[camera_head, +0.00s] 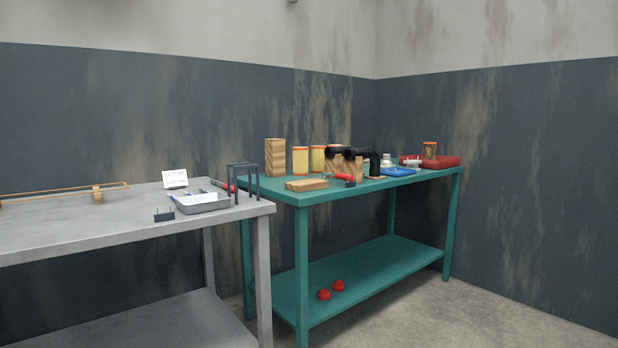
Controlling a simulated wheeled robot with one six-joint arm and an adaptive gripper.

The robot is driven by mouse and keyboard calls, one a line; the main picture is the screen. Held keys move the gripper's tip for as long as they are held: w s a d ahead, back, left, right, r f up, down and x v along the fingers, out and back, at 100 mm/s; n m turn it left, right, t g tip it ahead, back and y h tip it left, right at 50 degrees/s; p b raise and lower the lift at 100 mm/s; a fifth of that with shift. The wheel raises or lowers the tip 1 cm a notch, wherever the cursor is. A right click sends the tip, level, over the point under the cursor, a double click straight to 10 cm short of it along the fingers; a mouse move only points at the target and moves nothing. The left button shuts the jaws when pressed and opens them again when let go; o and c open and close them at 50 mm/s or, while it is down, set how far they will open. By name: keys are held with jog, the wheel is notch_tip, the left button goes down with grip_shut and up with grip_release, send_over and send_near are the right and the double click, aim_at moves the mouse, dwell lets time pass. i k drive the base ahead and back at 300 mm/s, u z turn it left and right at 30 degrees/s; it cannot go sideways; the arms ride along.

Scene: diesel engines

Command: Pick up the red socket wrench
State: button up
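A small red-handled tool (343,176) lies near the front edge of the teal bench (310,193), beside flat wooden blocks. It has a pale end on its left and a dark piece (350,182) by its right end. A second thin red tool (222,184) shows at the far right corner of the grey table, partly hidden behind the dark frame. Both are too small for me to tell which is the socket wrench. My gripper is not in view.
The grey table (120,222) holds a metal tray (203,203), a dark upright frame (243,184) and a white card (175,179). The teal bench carries yellow cylinders, wooden blocks (275,158), black curved parts (362,156), a blue tray (398,172) and a red case (440,161). Floor shows at right.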

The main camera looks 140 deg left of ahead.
aim_at(339, 176)
jog(key=u, duration=4.25)
jog(key=i, duration=1.2)
jog(key=u, duration=0.6)
jog(key=i, duration=1.35)
jog(key=z, duration=0.7)
jog(key=i, duration=0.65)
jog(key=z, duration=0.65)
